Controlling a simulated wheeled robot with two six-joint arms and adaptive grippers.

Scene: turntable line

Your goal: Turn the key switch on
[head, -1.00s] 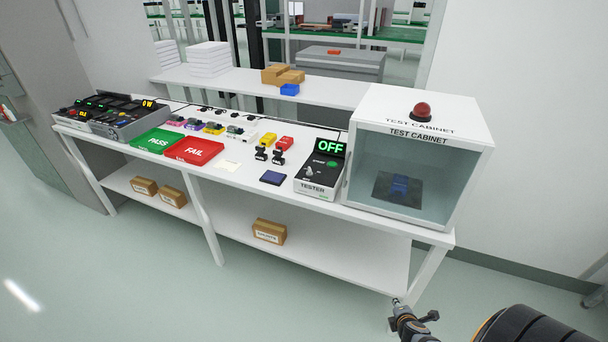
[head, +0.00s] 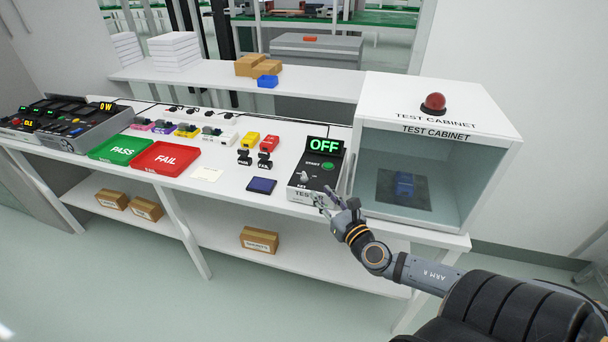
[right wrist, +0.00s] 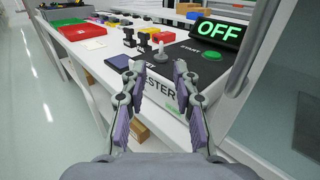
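The tester (head: 318,170) is a black-topped box with a white front on the bench, and its display (head: 324,145) reads OFF in green. The key switch (head: 304,176) is a small pale knob on the left of its top, above a KEY label; the key switch (right wrist: 161,52) also shows in the right wrist view. A green START button (head: 328,166) sits behind it to the right. My right gripper (head: 324,200) is open and empty, just in front of the tester's front edge, near the key switch but apart from it. My left gripper is not in view.
The glass-fronted test cabinet (head: 440,128) with a red dome lamp (head: 433,103) stands close on the tester's right. A dark blue pad (head: 261,185) lies to its left. Red FAIL (head: 165,158) and green PASS (head: 120,149) trays are further left.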

